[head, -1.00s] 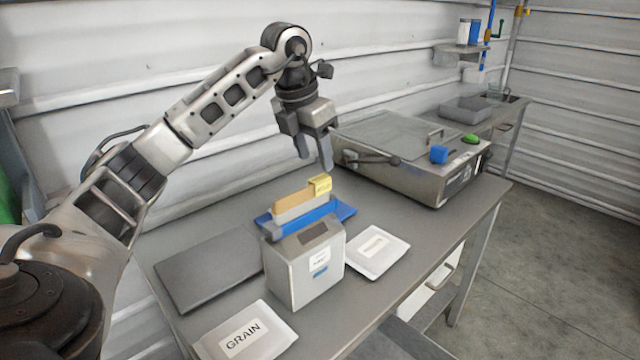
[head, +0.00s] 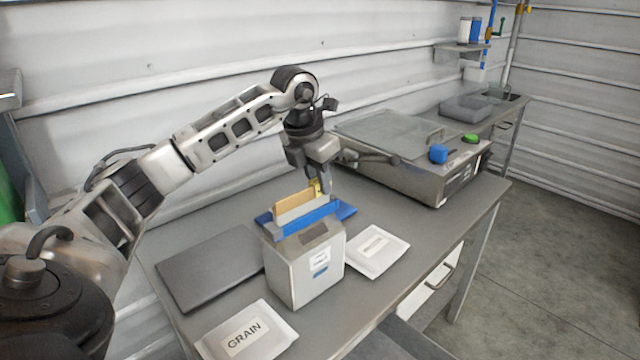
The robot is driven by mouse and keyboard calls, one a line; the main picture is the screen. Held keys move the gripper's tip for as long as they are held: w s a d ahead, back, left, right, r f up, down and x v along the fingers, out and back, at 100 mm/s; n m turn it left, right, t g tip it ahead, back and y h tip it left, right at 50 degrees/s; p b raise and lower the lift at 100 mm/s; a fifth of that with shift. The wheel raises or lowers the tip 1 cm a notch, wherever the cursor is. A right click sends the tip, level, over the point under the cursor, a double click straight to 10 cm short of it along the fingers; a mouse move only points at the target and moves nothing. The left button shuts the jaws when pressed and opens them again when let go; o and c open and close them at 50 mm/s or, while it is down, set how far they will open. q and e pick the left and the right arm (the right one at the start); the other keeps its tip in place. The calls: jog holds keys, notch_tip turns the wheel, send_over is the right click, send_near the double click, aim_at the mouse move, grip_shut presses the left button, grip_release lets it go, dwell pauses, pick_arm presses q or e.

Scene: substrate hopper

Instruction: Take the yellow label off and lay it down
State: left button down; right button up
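The other finger does not show clearly, so I cannot tell whether the fingers are apart or closed on the label. My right gripper is not in view.
A dark flat plate (head: 208,268) lies left. A metal machine (head: 410,160) with a blue knob (head: 438,154) stands behind right.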

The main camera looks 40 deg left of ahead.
pick_arm(q)
jog(key=shift+r, duration=0.1)
